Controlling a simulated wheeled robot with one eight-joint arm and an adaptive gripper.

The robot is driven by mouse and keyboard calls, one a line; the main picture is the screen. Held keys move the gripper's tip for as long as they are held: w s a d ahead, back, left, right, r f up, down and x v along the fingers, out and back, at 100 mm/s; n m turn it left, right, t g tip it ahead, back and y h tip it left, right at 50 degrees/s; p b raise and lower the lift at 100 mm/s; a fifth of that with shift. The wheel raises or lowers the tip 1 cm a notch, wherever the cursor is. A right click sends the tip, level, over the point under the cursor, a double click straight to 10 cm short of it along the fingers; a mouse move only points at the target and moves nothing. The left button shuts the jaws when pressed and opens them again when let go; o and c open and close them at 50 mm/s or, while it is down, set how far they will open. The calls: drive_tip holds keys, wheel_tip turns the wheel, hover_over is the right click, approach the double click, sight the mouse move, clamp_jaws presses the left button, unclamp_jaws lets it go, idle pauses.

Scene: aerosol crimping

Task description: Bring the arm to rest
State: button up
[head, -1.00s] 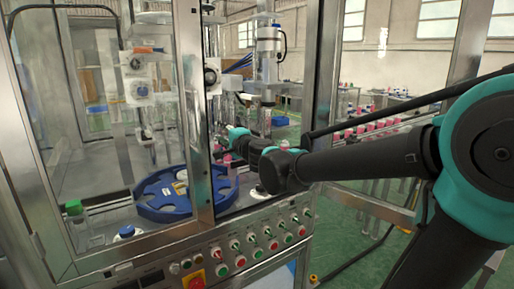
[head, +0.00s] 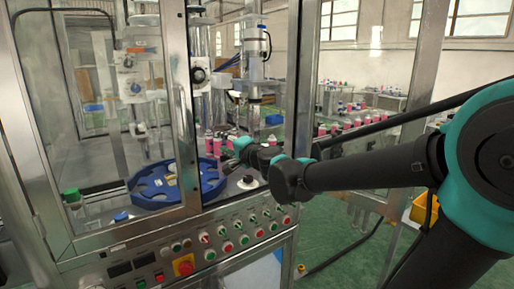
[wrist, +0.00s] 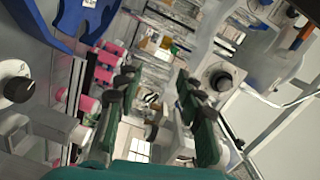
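My arm reaches in from the right in the head view. My gripper (head: 238,152) is at the opening of the crimping machine, just right of the blue rotary plate (head: 150,201). In the wrist view my gripper (wrist: 155,88) has its two dark green fingers wide apart, with nothing between them. Part of the blue plate (wrist: 70,38) shows there at the upper left.
A metal door frame (head: 182,110) stands close left of my gripper. The control panel (head: 195,246) with several buttons lies below. Pink cans (head: 217,145) stand behind the gripper.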

drive_tip(key=s+d+f+n+g+h, duration=0.2)
drive_tip(key=s+d+f+g+h, duration=0.1)
drive_tip(key=s+d+f, duration=0.4)
drive_tip(key=s+d+f+n+g+h, duration=0.3)
drive_tip(key=s+d+f, duration=0.5)
drive_tip(key=d+f, duration=0.5)
drive_tip(key=s+d+f+n+g+h, duration=0.2)
drive_tip(key=s+d+f+h, duration=0.3)
drive_tip(key=f, duration=0.8)
drive_tip(key=s+d+g, duration=0.1)
drive_tip(key=s+d, duration=0.2)
drive_tip(key=d, duration=0.2)
drive_tip(key=shift+d+f+n, duration=0.15)
drive_tip(key=shift+f+n, duration=0.2)
drive_tip(key=shift+n, duration=0.05)
